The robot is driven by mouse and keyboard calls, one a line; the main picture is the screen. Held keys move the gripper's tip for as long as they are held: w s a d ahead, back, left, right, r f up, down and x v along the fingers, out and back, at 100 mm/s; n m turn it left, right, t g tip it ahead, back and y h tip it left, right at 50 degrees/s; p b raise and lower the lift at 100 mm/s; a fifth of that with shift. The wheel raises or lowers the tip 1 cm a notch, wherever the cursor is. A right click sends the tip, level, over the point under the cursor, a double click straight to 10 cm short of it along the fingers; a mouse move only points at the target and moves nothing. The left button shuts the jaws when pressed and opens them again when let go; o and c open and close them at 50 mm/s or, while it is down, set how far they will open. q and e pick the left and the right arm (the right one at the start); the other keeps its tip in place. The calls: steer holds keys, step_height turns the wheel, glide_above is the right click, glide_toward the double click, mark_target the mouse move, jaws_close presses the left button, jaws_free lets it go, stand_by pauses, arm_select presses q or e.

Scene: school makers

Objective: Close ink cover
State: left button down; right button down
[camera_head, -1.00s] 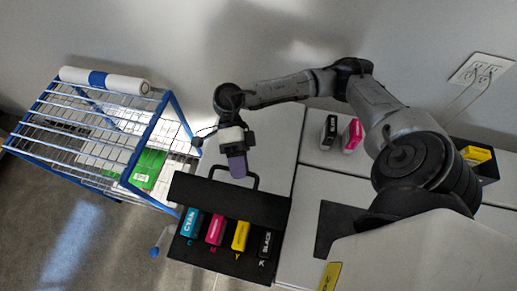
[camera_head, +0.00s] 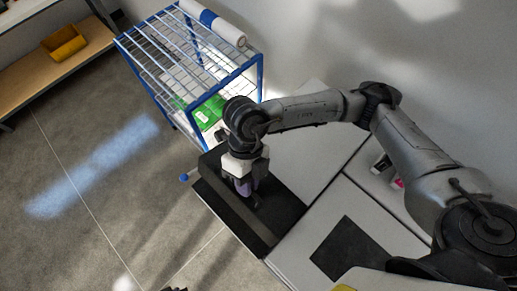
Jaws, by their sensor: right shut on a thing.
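The black ink cover (camera_head: 282,199) lies at the middle of the view, on the end of the white machine. It appears lowered, with its dark top facing up and a greyer long face (camera_head: 222,196) on its left side. No ink cartridges show in the ink bay beneath it. My right gripper (camera_head: 246,188) points down onto the cover, with purplish fingers shut. It seems to hold the cover's handle, which is mostly hidden by the fingers. Whether the cover is fully seated cannot be told. My left gripper is not visible.
A blue wire cart (camera_head: 262,75) with a white roll (camera_head: 226,31) stands behind the cover. The white machine top (camera_head: 322,165) extends right, with a black square panel (camera_head: 348,250). A wooden shelf with a yellow bin (camera_head: 64,42) is at upper left. The floor at left is clear.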

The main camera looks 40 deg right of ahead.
mark_target(235, 203)
steer(key=a, duration=0.1)
steer(key=a+f+b, duration=0.1)
steer(key=a+f, duration=0.1)
steer(key=shift+s+a+b, duration=0.1)
steer(key=shift+s+b, duration=0.2)
steer(key=shift+b, duration=0.1)
steer(key=shift+a+f+b, duration=0.45)
steer(key=shift+s+f, duration=0.1)
steer(key=shift+f, duration=0.1)
steer(key=shift+a, duration=0.15)
steer(key=c, duration=1.6)
jaws_free()
steer(key=shift+o, duration=1.4)
steer(key=shift+a, duration=0.25)
steer(key=shift+o, duration=0.7)
steer(key=shift+d+f, duration=0.1)
